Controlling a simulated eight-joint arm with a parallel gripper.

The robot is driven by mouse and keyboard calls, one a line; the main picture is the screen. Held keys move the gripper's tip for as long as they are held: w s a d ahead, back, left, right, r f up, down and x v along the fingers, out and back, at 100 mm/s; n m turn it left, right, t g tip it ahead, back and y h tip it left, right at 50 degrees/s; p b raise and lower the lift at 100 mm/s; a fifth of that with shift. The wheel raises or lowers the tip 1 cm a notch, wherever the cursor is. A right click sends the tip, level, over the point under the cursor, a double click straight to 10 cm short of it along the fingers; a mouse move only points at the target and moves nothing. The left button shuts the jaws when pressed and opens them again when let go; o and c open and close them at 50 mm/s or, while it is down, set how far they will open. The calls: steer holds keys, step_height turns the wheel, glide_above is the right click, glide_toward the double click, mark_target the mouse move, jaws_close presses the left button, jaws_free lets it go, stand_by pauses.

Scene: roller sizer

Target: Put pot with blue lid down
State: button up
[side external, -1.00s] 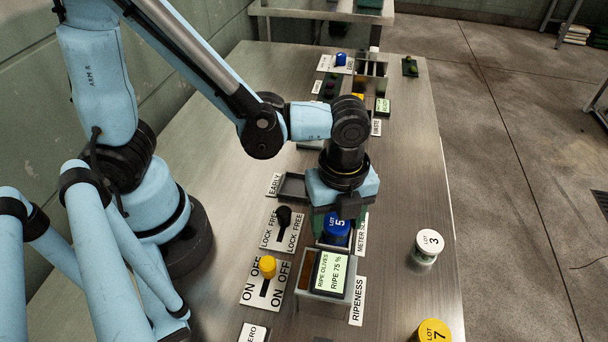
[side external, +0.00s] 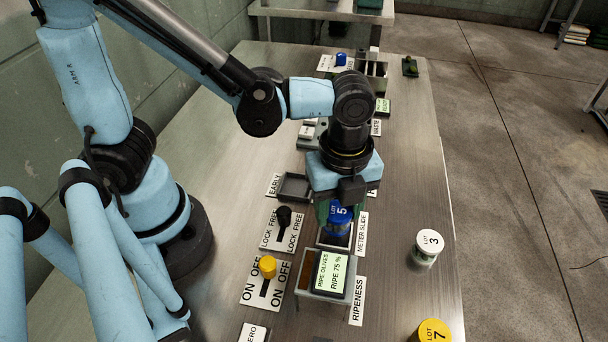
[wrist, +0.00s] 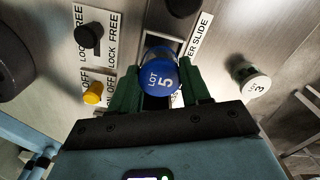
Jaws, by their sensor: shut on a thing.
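The pot with the blue lid (side external: 339,219), marked LOT 5, is upright between the green fingers of my gripper (side external: 338,212). In the wrist view the blue lid (wrist: 163,80) fills the space between the fingers of my gripper (wrist: 160,84), which is shut on it. The pot is over the meter slide (side external: 336,241), whose dark opening shows just below it. The pot's base is partly hidden, and whether it touches the slide is hard to tell.
A ripeness display (side external: 330,272) stands close in front. Left are a black-knobbed lock lever (side external: 283,220) and a yellow-knobbed on/off lever (side external: 267,267). A white-lidded LOT 3 pot (side external: 427,246) and yellow-lidded LOT 7 pot (side external: 432,331) stand right. Bare table lies between.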

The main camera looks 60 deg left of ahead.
mark_target(338, 210)
step_height(338, 210, up, 6)
steer(key=shift+r, duration=0.1)
steer(key=shift+w+a+r, duration=0.1)
steer(key=shift+w+r, duration=0.1)
steer(key=w+a, duration=0.9)
steer(key=w, duration=0.1)
steer(key=shift+f, duration=5.15)
steer(key=shift+w+f, duration=0.1)
steer(key=shift+f, duration=0.05)
steer(key=o, duration=1)
steer(key=shift+o, duration=0.2)
